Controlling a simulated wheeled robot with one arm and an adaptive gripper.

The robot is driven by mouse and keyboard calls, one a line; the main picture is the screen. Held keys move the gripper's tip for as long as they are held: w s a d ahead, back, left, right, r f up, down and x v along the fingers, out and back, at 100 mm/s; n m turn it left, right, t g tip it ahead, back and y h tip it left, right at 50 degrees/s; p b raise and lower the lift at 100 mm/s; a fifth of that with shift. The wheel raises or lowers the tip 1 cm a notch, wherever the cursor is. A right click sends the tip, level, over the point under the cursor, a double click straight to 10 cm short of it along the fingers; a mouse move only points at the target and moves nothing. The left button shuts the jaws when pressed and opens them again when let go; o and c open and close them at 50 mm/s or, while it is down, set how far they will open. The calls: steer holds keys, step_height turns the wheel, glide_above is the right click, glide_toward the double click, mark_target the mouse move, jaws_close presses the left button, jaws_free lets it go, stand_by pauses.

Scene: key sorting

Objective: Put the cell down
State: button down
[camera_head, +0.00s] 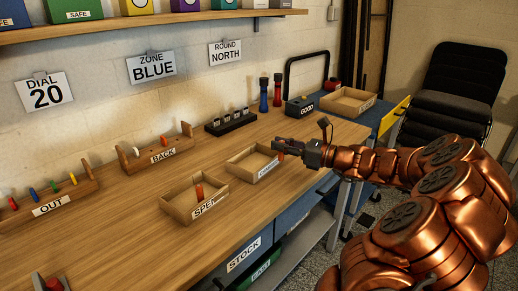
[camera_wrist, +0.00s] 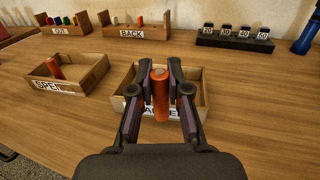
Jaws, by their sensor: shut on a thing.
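My gripper (camera_head: 284,145) is shut on an orange cylindrical cell (camera_wrist: 160,92), held upright between the two fingers in the wrist view. In the head view only a small bit of the cell (camera_head: 281,155) shows below the fingertips. The cell is over or at the near right part of a small open cardboard tray (camera_head: 240,166); I cannot tell whether it touches the tray. The tray's label is partly hidden by the gripper and cell in the wrist view. A second tray marked SPENT, label partly cut (camera_head: 178,210), holds another orange-red cell (camera_head: 199,191).
A BACK rack (camera_head: 163,155) and an OUT rack (camera_head: 50,207) hold small coloured pieces.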

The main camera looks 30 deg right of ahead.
steer(key=w, duration=0.2)
steer(key=w+a, duration=0.1)
steer(key=w, duration=0.2)
steer(key=w+f, duration=0.1)
steer(key=w, duration=0.2)
steer(key=shift+w+a+b, duration=0.15)
steer(key=shift+b, duration=0.15)
steer(key=shift+w+f+b, duration=0.2)
steer(key=shift+f+b, duration=0.25)
steer(key=shift+f, duration=1.3)
steer(key=shift+f, duration=0.1)
steer(key=c, duration=1.1)
jaws_free()
steer(key=shift+c, duration=0.2)
steer(key=p+v, duration=0.1)
steer(key=v, duration=1)
steer(key=shift+s, duration=0.2)
steer(key=shift+s+d, duration=0.2)
steer(key=shift+s, duration=0.05)
